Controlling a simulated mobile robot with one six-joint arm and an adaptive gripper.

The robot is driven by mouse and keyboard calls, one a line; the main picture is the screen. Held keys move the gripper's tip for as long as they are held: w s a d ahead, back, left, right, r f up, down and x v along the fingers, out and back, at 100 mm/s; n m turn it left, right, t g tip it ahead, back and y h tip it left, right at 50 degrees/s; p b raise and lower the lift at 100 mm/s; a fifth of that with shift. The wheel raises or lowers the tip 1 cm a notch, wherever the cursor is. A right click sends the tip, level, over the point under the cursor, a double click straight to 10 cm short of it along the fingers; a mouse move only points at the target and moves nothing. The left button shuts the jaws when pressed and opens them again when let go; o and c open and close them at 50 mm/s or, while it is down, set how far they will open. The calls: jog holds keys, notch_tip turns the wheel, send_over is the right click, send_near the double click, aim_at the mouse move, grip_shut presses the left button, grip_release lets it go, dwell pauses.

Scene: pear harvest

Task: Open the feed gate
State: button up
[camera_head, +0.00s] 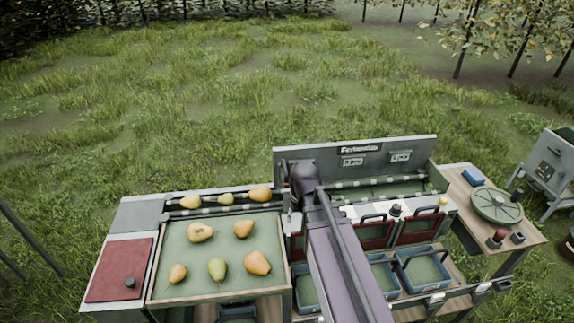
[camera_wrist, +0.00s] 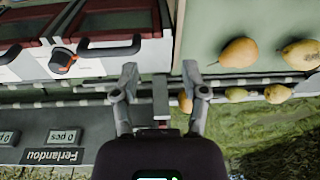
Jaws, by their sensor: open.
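My gripper (camera_wrist: 160,70) is open in the wrist view, its two fingers spread apart. In the head view the lane pears (camera_head: 226,199) lie left of my arm, which hides the gate area and most of the gripper.
A green tray (camera_head: 190,265) with several pears is left of my arm. The grey Ferlandou panel (camera_head: 365,160) stands behind the machine. Dark red flaps (camera_head: 417,230) with black handles and blue crates (camera_head: 425,268) are on the right.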

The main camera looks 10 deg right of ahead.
aim_at(285, 165)
jog(key=w+d+r+m+t+y+p, duration=0.1)
jog(key=w+d+r+t+p, duration=0.2)
jog(key=w+r+p, duration=0.9)
jog(key=w+r, duration=0.3)
jog(key=w, duration=0.3)
jog(key=shift+d, duration=0.2)
jog(key=shift+f, duration=0.15)
jog(key=b+x, duration=0.8)
jog(key=x, duration=0.1)
jog(key=b+x, duration=0.4)
jog(key=shift+w+a+f, duration=0.15)
jog(key=shift+w, duration=0.3)
jog(key=shift+b, duration=0.3)
grip_shut()
